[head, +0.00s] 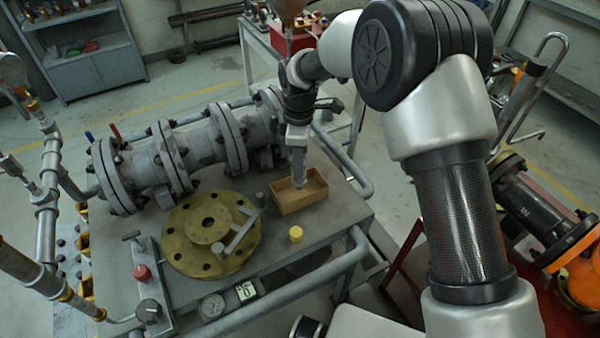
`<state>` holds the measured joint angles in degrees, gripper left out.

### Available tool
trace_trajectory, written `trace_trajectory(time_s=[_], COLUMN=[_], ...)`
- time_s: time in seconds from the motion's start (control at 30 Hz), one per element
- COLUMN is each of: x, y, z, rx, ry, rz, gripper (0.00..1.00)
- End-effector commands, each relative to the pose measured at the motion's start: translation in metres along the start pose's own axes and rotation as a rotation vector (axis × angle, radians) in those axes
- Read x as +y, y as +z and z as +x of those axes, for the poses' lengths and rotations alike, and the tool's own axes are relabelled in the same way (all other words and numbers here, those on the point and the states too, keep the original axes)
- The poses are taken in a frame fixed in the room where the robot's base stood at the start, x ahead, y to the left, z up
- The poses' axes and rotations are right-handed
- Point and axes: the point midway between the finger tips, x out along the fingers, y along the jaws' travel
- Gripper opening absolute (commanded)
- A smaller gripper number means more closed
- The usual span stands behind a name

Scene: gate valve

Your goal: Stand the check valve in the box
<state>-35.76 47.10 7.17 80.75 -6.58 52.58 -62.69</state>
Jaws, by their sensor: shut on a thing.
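The open-topped brown box (287,205) sits on the grey bench near its right side. My gripper (298,152) points down over the box and is shut on a slim grey piece, which I take to be the check valve (299,178). The piece hangs roughly upright, its lower end at or inside the box opening. I cannot tell whether it touches the box floor. The fingertips are small and partly hard to make out.
A yellow brass flange (185,240) with a grey tool on it lies left of the box. A small yellow cylinder (296,234) stands in front. A large grey flanged valve (205,150) runs behind. A pipe rail (345,165) edges the bench on the right.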

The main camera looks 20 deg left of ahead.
Motion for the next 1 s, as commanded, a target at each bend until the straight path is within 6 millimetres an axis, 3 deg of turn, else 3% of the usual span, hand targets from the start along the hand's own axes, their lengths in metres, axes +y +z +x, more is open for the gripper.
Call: trace_trajectory(time_s=[0.3, 0.67, 0.7, 0.77, 1.0], x=[0.0, 0.001, 0.0, 0.0, 0.0], y=[0.0, 0.0, 0.0, 0.0, 0.0], z=[0.036, 0.04, 0.039, 0.039, 0.039], rx=[-0.001, 0.0, 0.0, 0.0, 0.0], ry=[0.001, 0.002, 0.001, 0.001, 0.001], rz=[-0.001, 0.0, 0.0, 0.0, -0.001], gripper=[0.0, 0.0, 0.35, 0.46, 0.47])
